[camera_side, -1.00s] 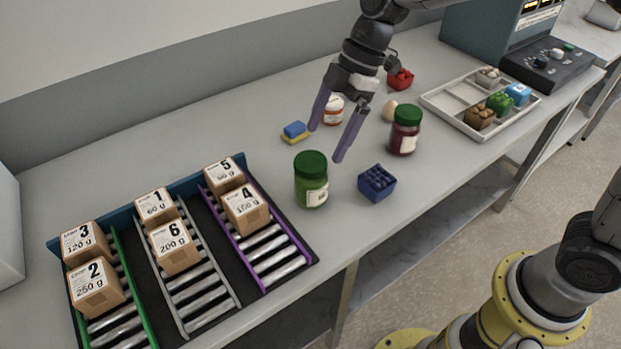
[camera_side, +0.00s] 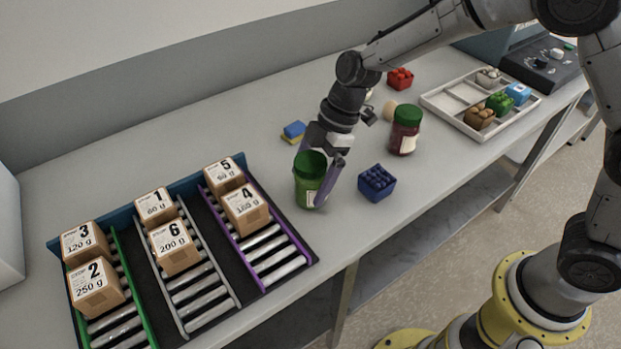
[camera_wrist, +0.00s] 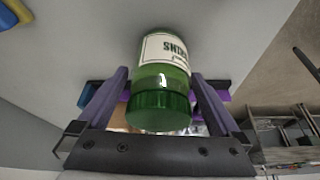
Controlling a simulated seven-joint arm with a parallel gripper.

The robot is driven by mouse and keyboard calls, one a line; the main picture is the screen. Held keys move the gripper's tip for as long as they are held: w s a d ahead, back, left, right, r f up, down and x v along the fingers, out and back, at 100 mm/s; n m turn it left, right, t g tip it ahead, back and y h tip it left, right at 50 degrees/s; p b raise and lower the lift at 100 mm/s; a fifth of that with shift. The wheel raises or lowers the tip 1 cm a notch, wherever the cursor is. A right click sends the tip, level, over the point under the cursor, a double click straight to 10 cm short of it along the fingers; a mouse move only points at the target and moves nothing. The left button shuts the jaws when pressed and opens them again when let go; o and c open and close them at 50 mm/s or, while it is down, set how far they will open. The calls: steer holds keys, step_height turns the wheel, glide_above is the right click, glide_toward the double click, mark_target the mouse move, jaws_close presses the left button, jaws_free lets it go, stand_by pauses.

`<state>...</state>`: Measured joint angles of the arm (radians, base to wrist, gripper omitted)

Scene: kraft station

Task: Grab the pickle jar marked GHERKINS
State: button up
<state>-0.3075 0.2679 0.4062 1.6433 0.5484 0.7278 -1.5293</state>
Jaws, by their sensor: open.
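The green pickle jar (camera_side: 309,184) with a green lid stands upright on the bench, right of the box rack. In the wrist view the jar (camera_wrist: 162,80) shows a cream label, upside down, with only the end of a word readable, like "KINS". My gripper (camera_side: 322,180) is low at the jar, with one finger in front of its right side. In the wrist view my gripper (camera_wrist: 160,85) is open, with one finger on each side of the jar and a gap on both sides. The far finger is mostly hidden behind the jar in the side view.
A dark red jar with a green lid (camera_side: 404,132) and a blue crate-like block (camera_side: 376,183) stand to the right. A blue and yellow sponge (camera_side: 293,132) lies behind. Boxes on a roller rack (camera_side: 278,262) are close on the left. A sectioned tray (camera_side: 440,103) is farther right.

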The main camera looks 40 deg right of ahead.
jaws_close()
steer(key=shift+r, duration=0.15)
stand_by(0.4)
